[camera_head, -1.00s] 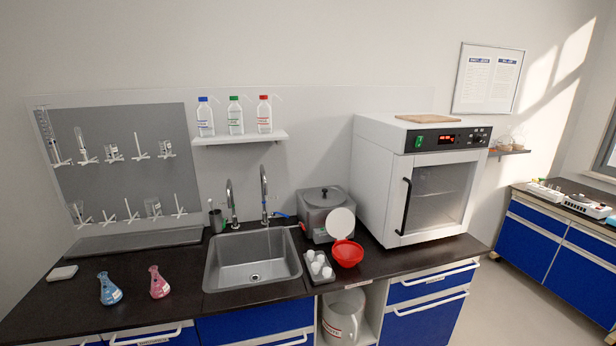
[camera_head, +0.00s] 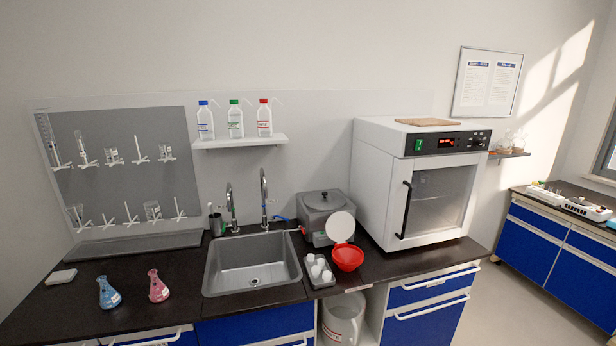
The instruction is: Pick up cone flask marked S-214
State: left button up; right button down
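Two cone flasks stand upright on the dark counter left of the sink. One holds blue liquid (camera_head: 108,293) and the other, to its right, holds pink liquid (camera_head: 158,287). Both carry a small white label, but the writing is too small to read, so I cannot tell which is S-214. Neither of my grippers shows in the head view.
The sink (camera_head: 252,264) lies right of the flasks, with two taps behind it. A white pad (camera_head: 61,277) lies behind and left of the blue flask. A drying rack (camera_head: 120,165) hangs on the wall. The counter around the flasks is mostly clear.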

aim_at(110, 298)
jog(key=u, duration=1.5)
jog(key=i+j+z, duration=0.15)
jog(key=i+j, duration=0.15)
